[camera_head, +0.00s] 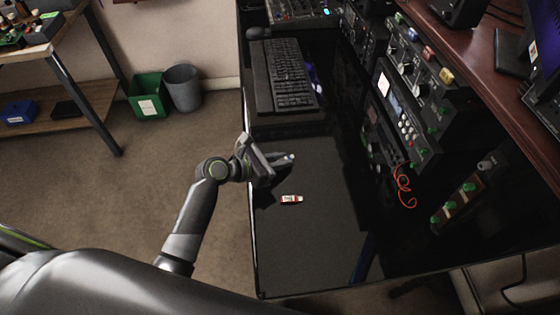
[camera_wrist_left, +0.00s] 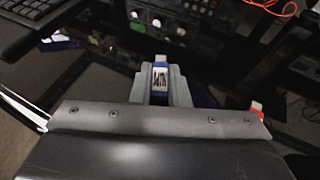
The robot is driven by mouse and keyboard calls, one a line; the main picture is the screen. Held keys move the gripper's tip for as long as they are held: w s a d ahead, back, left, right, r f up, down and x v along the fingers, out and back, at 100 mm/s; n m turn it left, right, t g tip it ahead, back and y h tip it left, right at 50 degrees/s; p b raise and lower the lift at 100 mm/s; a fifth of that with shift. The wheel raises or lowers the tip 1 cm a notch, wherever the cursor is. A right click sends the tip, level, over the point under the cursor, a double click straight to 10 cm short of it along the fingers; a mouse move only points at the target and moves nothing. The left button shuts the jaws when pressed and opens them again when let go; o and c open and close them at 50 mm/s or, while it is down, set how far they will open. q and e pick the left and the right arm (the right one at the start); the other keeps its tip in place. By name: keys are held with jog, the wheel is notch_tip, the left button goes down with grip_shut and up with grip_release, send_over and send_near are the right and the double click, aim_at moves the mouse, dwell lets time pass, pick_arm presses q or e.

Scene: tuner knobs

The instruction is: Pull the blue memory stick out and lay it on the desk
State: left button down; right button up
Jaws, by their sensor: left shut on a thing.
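My left gripper (camera_head: 277,160) is shut on the blue memory stick and holds it over the near left part of the dark desk (camera_head: 310,240). Only a small light and blue tip of the blue memory stick (camera_head: 291,156) shows past the fingers in the head view. In the left wrist view, the stick (camera_wrist_left: 160,80) sits between the two grey fingers, with a blue end and a black-and-white label. I cannot tell how high it is above the desk. My right gripper is not in view.
A red-and-white memory stick (camera_head: 291,199) lies on the desk close to the gripper. A keyboard (camera_head: 283,76) is farther back. Radio gear with knobs (camera_head: 418,90) and a red cable (camera_head: 404,186) are at the right. The near desk surface is clear.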

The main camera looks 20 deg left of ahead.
pick_arm(q)
jog(key=shift+f, duration=0.55)
dwell(0.4)
jog(key=shift+s+f, duration=0.1)
jog(key=shift+f, duration=0.05)
jog(key=shift+s+a+f+b, duration=0.1)
jog(key=shift+s+f+b, duration=0.2)
jog(key=shift+f+b, duration=0.25)
jog(key=shift+f, duration=0.1)
jog(key=c, duration=1.5)
grip_release()
jog(key=shift+c, duration=0.2)
jog(key=shift+w+r+p, duration=0.15)
jog(key=shift+r+p, duration=0.35)
jog(key=shift+p, duration=0.4)
jog(key=shift+w+r+p, duration=0.15)
jog(key=shift+r+p, duration=0.35)
jog(key=shift+p, duration=0.4)
jog(key=shift+r+p, duration=0.65)
jog(key=shift+p, duration=0.05)
jog(key=shift+w, duration=0.1)
